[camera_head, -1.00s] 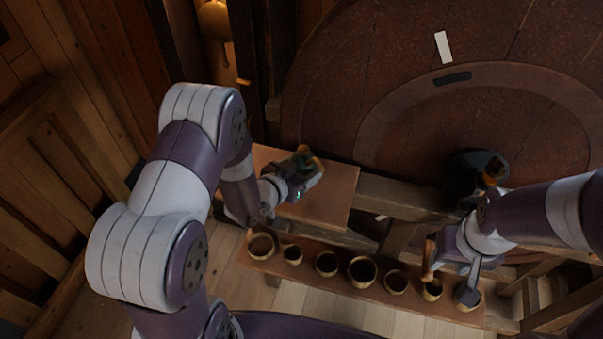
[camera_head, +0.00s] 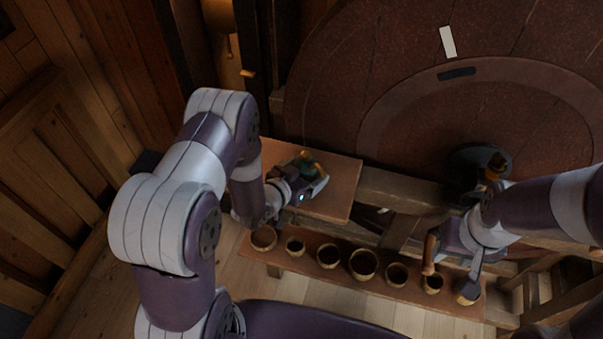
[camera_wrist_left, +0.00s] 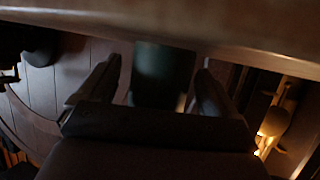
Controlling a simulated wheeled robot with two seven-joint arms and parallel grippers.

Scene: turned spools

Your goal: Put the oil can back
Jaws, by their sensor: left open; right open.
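The oil can (camera_head: 308,160), dark green with a copper-coloured part, is at the small wooden shelf (camera_head: 338,200) left of the big wheel. My left gripper (camera_head: 313,175) is open beside it, partly covering it. In the left wrist view the can's dark green body (camera_wrist_left: 163,75) is between the two spread fingers, with a visible gap on each side. The can's base is hidden in the head view. My right gripper (camera_head: 450,280) is open and empty, low over the right end of the row of cups.
A lower wooden bench (camera_head: 300,262) carries several round wooden cups, one with a wooden-handled tool (camera_head: 430,255) by my right gripper. A large dark red wheel (camera_head: 400,70) fills the back. A lit brass-coloured thing (camera_head: 222,15) hangs at the upper left.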

